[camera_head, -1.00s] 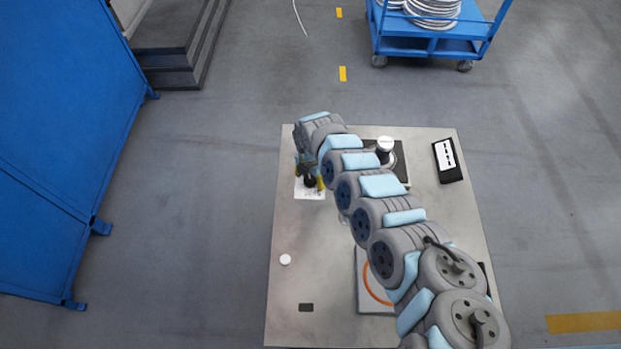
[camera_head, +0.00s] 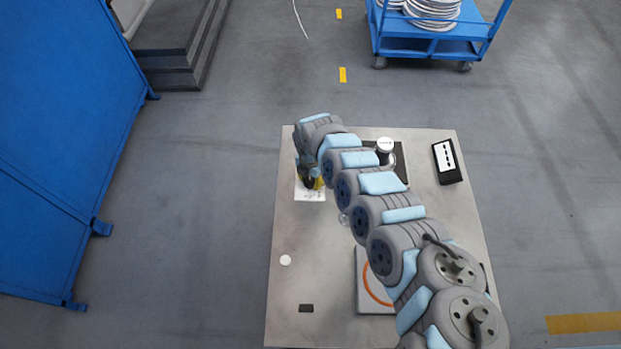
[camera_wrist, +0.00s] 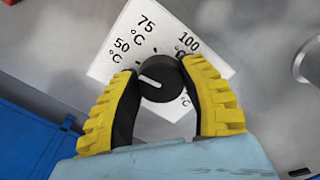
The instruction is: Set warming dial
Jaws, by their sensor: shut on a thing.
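The warming dial (camera_wrist: 160,77) is a round black knob with a white pointer line, seen in the wrist view. It sits on a white scale plate (camera_wrist: 112,68) printed with 50 °C, 75 °C and 100 °C; other marks are partly hidden. The pointer line runs from upper left to lower right, with its outer end towards the 50 °C side. My gripper (camera_wrist: 161,84) has yellow ribbed fingers with black pads, shut on the dial from both sides. In the head view the plate (camera_head: 310,194) lies at the table's back left, and my wrist and gripper cover most of the dial.
The metal table (camera_head: 320,245) carries a silver-topped cylinder (camera_head: 385,146) on a dark base, a black box with a white label (camera_head: 447,161), a small white disc (camera_head: 285,260) and a square plate with an orange ring (camera_head: 362,290) partly under my arm. The table's left side is mostly clear.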

